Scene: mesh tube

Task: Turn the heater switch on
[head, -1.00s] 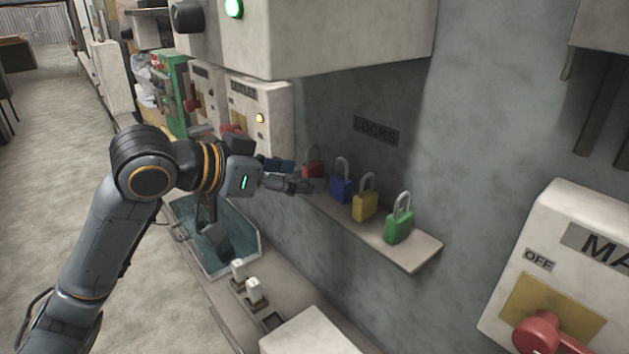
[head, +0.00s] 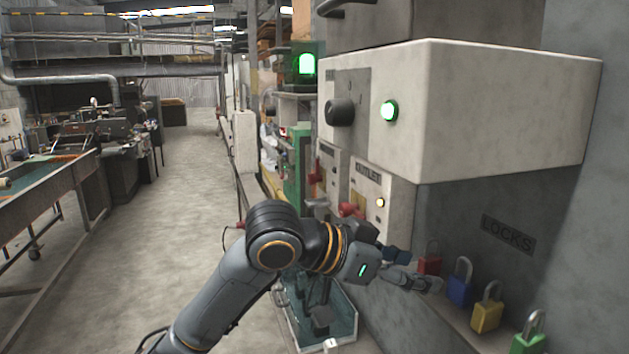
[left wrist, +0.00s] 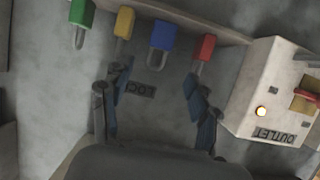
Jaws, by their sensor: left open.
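No label that I can read says heater. In the head view, a black rotary knob (head: 340,112) sits on the front of a large cream box (head: 500,100), beside a lit green lamp (head: 390,111). Below it, the box marked OUTLET (head: 372,193) has a red handle (head: 351,209) and a small yellow lamp. Another red switch (head: 316,173) is on the box behind. My left gripper (head: 415,281) is below the cream box, by the lock shelf. The left wrist view shows its fingers (left wrist: 155,88) spread with nothing between them. My right gripper is out of view.
Red (head: 429,262), blue (head: 459,286), yellow (head: 487,311) and green (head: 530,335) padlocks stand on a wall shelf near the gripper. A water-filled basin (head: 340,320) lies under the arm. The aisle floor (head: 170,240) at left is clear.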

